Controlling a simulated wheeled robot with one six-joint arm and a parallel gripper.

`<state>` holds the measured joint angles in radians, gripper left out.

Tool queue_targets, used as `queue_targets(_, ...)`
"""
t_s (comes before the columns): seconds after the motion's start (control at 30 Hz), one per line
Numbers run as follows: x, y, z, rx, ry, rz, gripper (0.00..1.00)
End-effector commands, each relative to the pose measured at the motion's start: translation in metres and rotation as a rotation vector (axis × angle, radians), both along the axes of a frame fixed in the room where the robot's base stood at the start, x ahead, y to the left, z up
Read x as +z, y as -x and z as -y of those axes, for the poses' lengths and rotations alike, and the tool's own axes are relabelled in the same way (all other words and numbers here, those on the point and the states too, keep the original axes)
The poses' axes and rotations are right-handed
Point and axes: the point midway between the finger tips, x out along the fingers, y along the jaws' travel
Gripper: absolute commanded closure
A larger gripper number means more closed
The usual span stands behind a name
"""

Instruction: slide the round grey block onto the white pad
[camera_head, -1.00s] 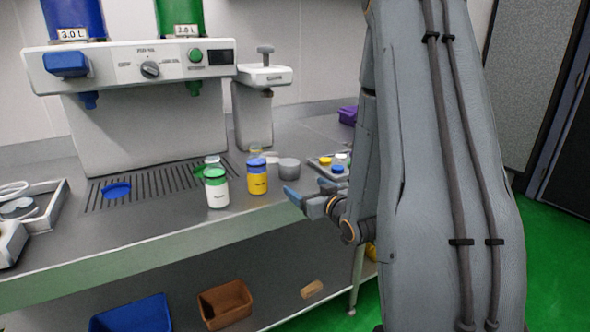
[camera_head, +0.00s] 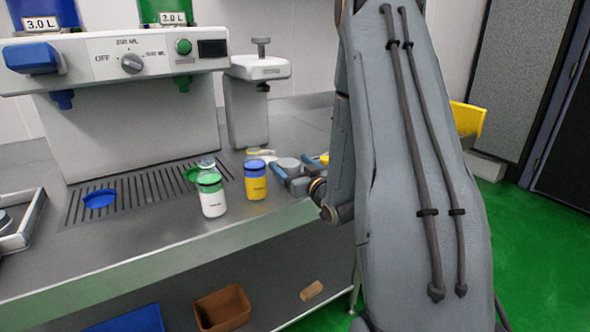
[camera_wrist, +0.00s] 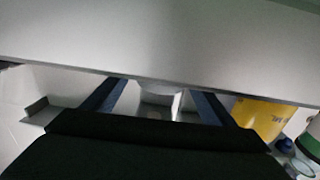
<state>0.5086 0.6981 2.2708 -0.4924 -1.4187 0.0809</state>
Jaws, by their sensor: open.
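The round grey block (camera_head: 289,163) stands on the steel counter, right of the yellow bottle. My gripper (camera_head: 292,174) is open and low over the counter, with its blue-grey fingers on either side of the block. The wrist view also shows the block (camera_wrist: 160,93) between the two dark fingers (camera_wrist: 155,103); I cannot tell whether either finger touches it. A small white patch (camera_head: 266,154), likely the white pad, shows just behind and left of the block. It is mostly hidden behind the bottle and a clear rim.
The yellow bottle with blue lid (camera_head: 256,182) and the white bottle with green lid (camera_head: 211,197) stand close on the left. A press (camera_head: 248,110) and the dispenser (camera_head: 130,125) stand behind. The counter's front edge is near. A yellow bin (camera_head: 467,119) is at right.

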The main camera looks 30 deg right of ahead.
Motion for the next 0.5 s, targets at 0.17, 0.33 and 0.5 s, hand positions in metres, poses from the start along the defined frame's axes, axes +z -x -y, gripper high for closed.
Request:
queue_targets(0.17,0.000,-0.014,-0.001,0.003,0.000,0.000,0.22)
queue_targets(0.33,0.000,-0.016,-0.002,0.003,-0.001,0.000,0.22)
queue_targets(0.5,0.000,-0.016,-0.002,0.004,0.000,0.000,0.27)
